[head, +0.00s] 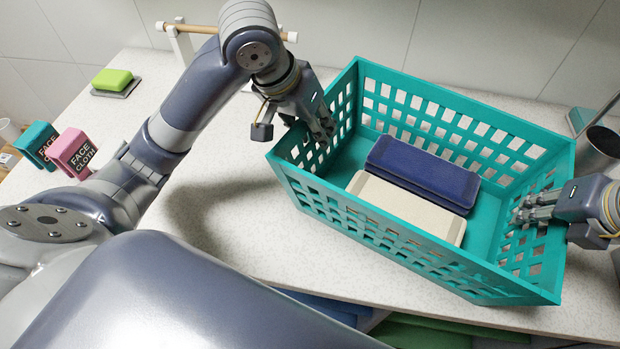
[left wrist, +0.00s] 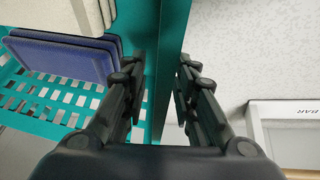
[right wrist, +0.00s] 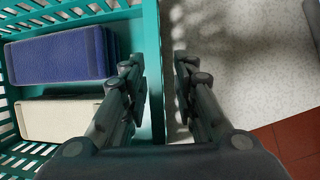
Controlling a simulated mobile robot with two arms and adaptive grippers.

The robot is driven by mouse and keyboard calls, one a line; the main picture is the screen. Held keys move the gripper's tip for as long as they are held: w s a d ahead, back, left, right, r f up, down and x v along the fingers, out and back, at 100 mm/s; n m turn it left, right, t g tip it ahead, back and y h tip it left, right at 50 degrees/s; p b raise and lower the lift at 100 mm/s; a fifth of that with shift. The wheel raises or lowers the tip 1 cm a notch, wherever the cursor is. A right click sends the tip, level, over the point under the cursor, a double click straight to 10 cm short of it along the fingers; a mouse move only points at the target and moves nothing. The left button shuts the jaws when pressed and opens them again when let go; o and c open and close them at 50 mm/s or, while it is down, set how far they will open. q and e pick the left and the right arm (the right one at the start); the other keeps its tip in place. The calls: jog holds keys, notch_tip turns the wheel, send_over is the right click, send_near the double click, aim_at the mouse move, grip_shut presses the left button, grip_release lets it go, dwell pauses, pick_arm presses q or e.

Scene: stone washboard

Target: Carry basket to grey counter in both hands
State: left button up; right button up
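A teal lattice basket (head: 420,252) stands on a pale speckled counter (head: 230,230), partly over its front edge. In it lie a folded navy cloth (head: 425,172) and a folded cream cloth (head: 405,205). My left gripper (head: 322,130) is at the basket's left end wall, with one finger inside and one outside; the left wrist view shows the wall (left wrist: 168,70) between the spread fingers. My right gripper (head: 528,208) straddles the right end wall, which also shows in the right wrist view (right wrist: 151,70) with a gap beside the outer finger.
A wooden rod rack (head: 182,38) is behind my left arm. A metal cup (head: 598,150) stands close to the basket's right side.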

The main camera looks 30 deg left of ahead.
pick_arm(q)
jog(key=shift+r, duration=0.25)
pick_arm(e)
jog(key=shift+a, duration=0.1)
pick_arm(q)
jog(key=v, duration=1.1)
jog(key=shift+s+r, duration=0.15)
jog(key=shift+s, duration=0.1)
pick_arm(e)
jog(key=v, duration=1.2)
pick_arm(q)
jog(key=shift+a, duration=0.1)
